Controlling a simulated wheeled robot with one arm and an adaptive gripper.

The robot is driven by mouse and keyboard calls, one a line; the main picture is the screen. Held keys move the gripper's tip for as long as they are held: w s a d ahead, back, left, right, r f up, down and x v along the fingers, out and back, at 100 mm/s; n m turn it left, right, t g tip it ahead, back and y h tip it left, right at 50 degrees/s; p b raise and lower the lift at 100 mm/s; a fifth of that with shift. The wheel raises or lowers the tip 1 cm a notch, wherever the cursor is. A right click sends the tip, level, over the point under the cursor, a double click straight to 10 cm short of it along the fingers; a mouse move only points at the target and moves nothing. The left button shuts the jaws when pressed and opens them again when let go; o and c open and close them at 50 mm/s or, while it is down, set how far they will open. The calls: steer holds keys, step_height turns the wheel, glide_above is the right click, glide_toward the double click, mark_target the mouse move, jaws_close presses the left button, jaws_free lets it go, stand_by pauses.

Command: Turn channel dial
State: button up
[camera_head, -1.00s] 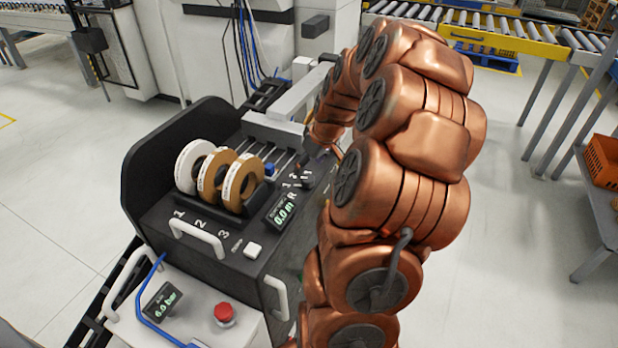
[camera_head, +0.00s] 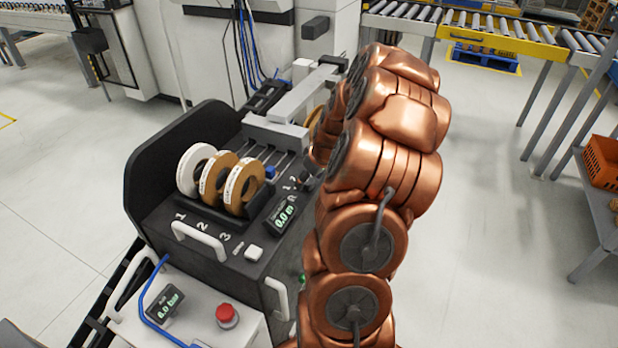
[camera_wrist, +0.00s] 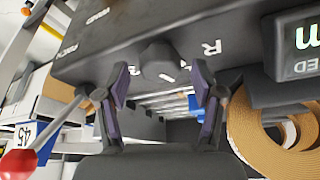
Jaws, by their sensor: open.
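The channel dial (camera_wrist: 163,62) is a dark round knob with a light pointer mark on the dark console panel, near white lettering in the wrist view. My gripper (camera_wrist: 160,78) is open, with its two purple-padded fingers to the left and right of the dial. The fingertips are close to it, and a gap shows on each side. I cannot tell exactly how deep the fingers reach. In the head view the dial area lies beside my copper arm, which hides my gripper.
Three tape rolls (camera_head: 216,178) stand in the console rack, left of a green-lit display (camera_head: 284,215). A red button (camera_head: 227,315) and a pressure display (camera_head: 165,301) sit on the lower front. In the wrist view, a red ball-ended lever (camera_wrist: 18,164) shows at lower left.

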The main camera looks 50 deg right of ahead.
steer(key=shift+w+f, duration=0.1)
steer(key=shift+f, duration=0.2)
steer(key=c, duration=1.1)
